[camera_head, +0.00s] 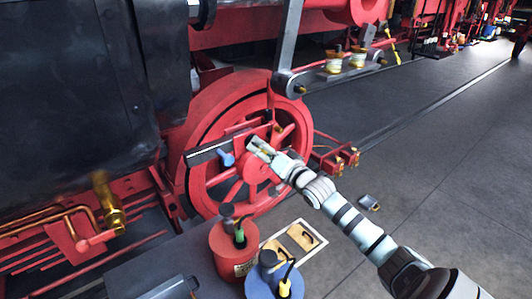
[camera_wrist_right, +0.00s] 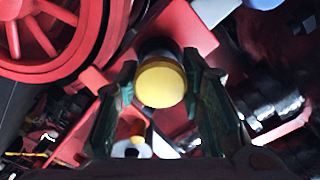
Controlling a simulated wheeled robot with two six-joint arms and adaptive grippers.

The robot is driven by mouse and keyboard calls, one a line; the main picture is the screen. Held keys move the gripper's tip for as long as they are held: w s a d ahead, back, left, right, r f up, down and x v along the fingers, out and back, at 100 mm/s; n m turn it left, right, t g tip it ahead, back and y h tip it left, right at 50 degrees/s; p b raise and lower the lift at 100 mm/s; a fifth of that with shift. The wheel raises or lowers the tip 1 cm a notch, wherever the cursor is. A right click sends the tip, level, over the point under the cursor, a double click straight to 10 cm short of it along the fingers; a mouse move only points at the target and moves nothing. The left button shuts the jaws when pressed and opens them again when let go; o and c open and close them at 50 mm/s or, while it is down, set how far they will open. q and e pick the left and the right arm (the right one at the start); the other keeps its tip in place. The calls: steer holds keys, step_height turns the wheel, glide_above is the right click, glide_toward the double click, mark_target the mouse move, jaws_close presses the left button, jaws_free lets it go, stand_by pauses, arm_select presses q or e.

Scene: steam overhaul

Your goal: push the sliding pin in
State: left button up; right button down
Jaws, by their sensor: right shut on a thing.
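My right gripper (camera_head: 259,146) reaches in from the lower right to the front of the red spoked wheel (camera_head: 190,165). In the right wrist view its two dark fingers (camera_wrist_right: 160,100) stand on either side of a dark round pin with a yellow end face (camera_wrist_right: 160,85), and they are shut on it. The yellow end faces the wrist camera. How deep the pin sits is hidden. A blue knob (camera_head: 226,159) shows just left of the gripper, by a dark flat bar (camera_head: 205,151). My left gripper is not in view.
A red can (camera_head: 226,262) and a blue can (camera_head: 262,288) stand in front of the wheel, below my right arm. A tray with pale panels (camera_head: 315,243) lies beside them. A grey rod (camera_head: 289,45) hangs above the wheel.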

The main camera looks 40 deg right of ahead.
steer(key=shift+w+f, duration=0.4)
steer(key=shift+w, duration=0.15)
steer(key=shift+s+a+r, duration=0.1)
steer(key=shift+s+r, duration=0.05)
steer(key=shift+r, duration=0.05)
steer(key=shift+s+r, duration=0.1)
steer(key=shift+s, duration=0.15)
steer(key=c, duration=1.3)
jaws_free()
steer(key=shift+o, duration=1.2)
steer(key=shift+w, duration=0.15)
step_height(320, 180, up, 9)
steer(key=shift+r, duration=0.15)
steer(key=shift+a+r, duration=0.1)
steer(key=shift+r, duration=0.3)
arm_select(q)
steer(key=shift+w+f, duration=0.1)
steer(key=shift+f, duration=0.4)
